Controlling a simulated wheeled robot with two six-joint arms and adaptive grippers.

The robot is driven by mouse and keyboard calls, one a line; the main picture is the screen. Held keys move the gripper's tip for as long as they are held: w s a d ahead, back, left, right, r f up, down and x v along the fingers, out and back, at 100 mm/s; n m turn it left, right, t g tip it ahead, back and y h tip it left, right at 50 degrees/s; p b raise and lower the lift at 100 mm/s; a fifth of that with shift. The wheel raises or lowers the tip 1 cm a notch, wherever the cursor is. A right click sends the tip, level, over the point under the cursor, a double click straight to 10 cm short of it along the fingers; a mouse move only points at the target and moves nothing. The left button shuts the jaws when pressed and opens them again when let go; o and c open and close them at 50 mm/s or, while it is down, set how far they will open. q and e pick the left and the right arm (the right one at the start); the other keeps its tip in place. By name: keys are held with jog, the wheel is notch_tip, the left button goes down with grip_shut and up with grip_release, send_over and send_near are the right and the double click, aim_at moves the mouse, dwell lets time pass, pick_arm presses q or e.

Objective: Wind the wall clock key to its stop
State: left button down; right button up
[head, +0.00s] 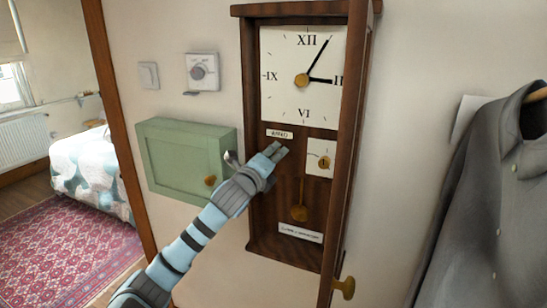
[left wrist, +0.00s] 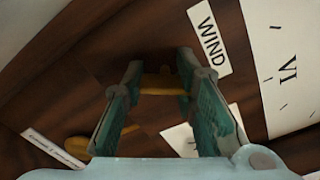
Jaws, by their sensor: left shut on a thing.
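The wall clock (head: 292,12) has a dark wooden case, a white dial (head: 285,95) and a label reading WIND in the left wrist view (left wrist: 209,42). The brass key (left wrist: 160,82) sits just below that label and lies between my left fingers in the left wrist view. My left gripper (head: 280,150) reaches the case from the left, below the dial, and is shut on the key. In the head view the fingers hide the key. My right gripper is not in view.
A small white panel (head: 319,169) with a brass piece is right of my fingertips. A brass pendulum (head: 299,213) hangs below. A green cabinet (head: 175,160) is on the wall at left. A door edge with a brass knob (head: 344,288) and a grey shirt (head: 490,190) are at right.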

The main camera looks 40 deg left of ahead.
pick_arm(q)
jog(key=m, duration=0.6)
jog(key=shift+a+r, duration=0.15)
jog(key=shift+r, duration=0.25)
jog(key=m, duration=0.4)
jog(key=shift+s+f, duration=0.1)
jog(key=shift+f, duration=0.05)
jog(key=shift+f+m, duration=0.2)
jog(key=shift+m, duration=0.1)
